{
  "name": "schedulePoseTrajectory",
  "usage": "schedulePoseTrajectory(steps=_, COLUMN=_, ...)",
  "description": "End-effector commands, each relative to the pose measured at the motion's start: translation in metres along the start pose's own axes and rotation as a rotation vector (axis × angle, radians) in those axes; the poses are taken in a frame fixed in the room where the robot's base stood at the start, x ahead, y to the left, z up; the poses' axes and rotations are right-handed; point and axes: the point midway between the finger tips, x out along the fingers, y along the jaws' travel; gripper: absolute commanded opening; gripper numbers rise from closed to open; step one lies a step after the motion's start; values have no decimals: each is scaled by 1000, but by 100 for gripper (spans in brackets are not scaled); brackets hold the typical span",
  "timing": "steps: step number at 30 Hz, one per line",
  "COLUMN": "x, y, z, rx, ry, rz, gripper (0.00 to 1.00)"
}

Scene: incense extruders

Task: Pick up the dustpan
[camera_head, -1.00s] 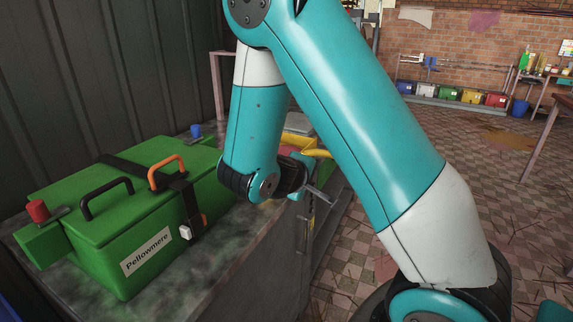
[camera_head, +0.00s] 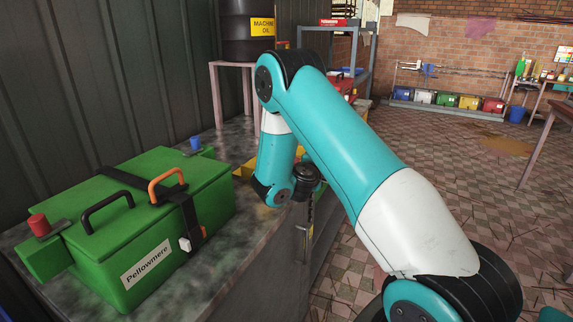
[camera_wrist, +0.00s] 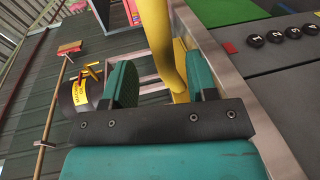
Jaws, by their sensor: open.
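My gripper (camera_wrist: 163,84) is open, with one teal finger on each side in the wrist view. A yellow curved handle-like piece (camera_wrist: 157,35) runs between the fingers, apart from the left one and close to the right one. I cannot tell whether it belongs to the dustpan. In the head view, a bit of yellow (camera_head: 243,171) shows on the bench behind my forearm. My fingers are hidden there by the arm. I cannot make out a whole dustpan in either view.
A green box (camera_head: 140,225) labelled Pellowmere, with black and orange handles, stands on the dark bench (camera_head: 240,255) left of my arm. A machine oil drum (camera_head: 247,40) stands farther back. Open tiled floor (camera_head: 440,150) lies right.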

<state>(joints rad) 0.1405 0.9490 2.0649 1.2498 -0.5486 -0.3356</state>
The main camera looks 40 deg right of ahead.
Motion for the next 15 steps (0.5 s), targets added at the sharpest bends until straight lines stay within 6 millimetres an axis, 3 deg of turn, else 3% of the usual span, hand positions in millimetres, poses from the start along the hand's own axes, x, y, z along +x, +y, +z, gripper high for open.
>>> schedulePoseTrajectory(steps=9, x=42, y=-3, z=-4, rx=2, ry=-3, rz=0, gripper=53)
schedulePoseTrajectory(steps=15, x=52, y=-4, z=-5, rx=0, ry=1, rz=0, gripper=53)
